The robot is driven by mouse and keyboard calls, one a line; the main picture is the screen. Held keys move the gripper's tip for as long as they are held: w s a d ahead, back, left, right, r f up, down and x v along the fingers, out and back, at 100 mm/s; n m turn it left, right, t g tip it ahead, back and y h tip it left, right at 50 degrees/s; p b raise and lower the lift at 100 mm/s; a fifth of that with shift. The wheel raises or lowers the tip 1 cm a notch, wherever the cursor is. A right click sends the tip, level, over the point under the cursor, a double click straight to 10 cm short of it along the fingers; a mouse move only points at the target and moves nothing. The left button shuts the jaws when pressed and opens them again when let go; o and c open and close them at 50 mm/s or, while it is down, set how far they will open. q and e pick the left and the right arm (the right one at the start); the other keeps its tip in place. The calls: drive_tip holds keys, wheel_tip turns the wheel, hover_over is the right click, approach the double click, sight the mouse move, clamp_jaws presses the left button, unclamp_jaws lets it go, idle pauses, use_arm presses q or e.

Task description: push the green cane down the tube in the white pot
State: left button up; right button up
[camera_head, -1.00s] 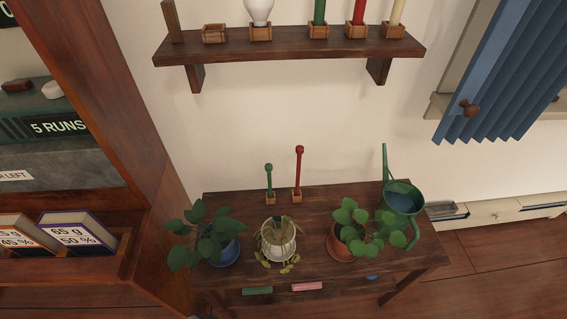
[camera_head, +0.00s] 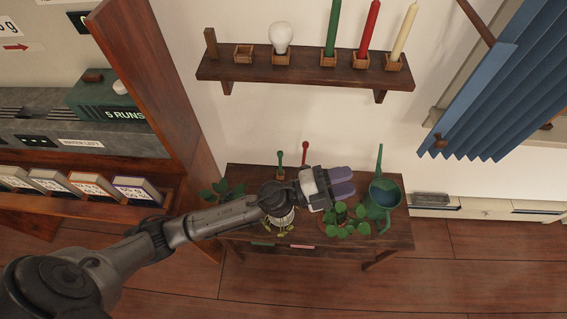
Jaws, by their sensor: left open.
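The green cane (camera_head: 280,159) stands upright in a small wooden holder at the back of the plant table (camera_head: 395,229). A taller red cane (camera_head: 305,152) stands beside it on the right. The white pot (camera_head: 283,221) is at the table's middle, with drooping leaves at its front. My left arm crosses over it and hides its top, so its tube cannot be seen. My left gripper (camera_head: 346,181), with purple fingers, is open and empty, above the table to the right of the white pot and of both canes. My right gripper is not in view.
A leafy plant (camera_head: 345,224) is just below my left gripper, with a green watering can (camera_head: 383,198) to its right. Another plant (camera_head: 222,191) is partly behind my arm. A wall shelf (camera_head: 310,71) with candles and a bulb hangs above. A wooden cabinet post (camera_head: 165,85) stands left.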

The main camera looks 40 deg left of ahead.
use_arm(q)
wheel_tip(320, 180, down, 3)
drive_tip(key=d+m+g+h, duration=0.2)
drive_tip(key=m+g, duration=0.6)
drive_tip(key=m, duration=0.1)
drive_tip(key=m+g+y+b, duration=0.15)
drive_tip(key=g+y, duration=0.55)
drive_tip(key=y, duration=0.9)
hover_over(280, 152)
drive_tip(key=shift+m, duration=0.45)
wheel_tip(280, 152, down, 8)
drive_tip(key=shift+f, duration=0.5)
drive_tip(key=shift+f+b, duration=0.75)
drive_tip(key=shift+f, duration=2.35)
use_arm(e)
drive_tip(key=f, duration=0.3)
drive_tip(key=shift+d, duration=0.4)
use_arm(q)
drive_tip(key=shift+c, duration=0.3)
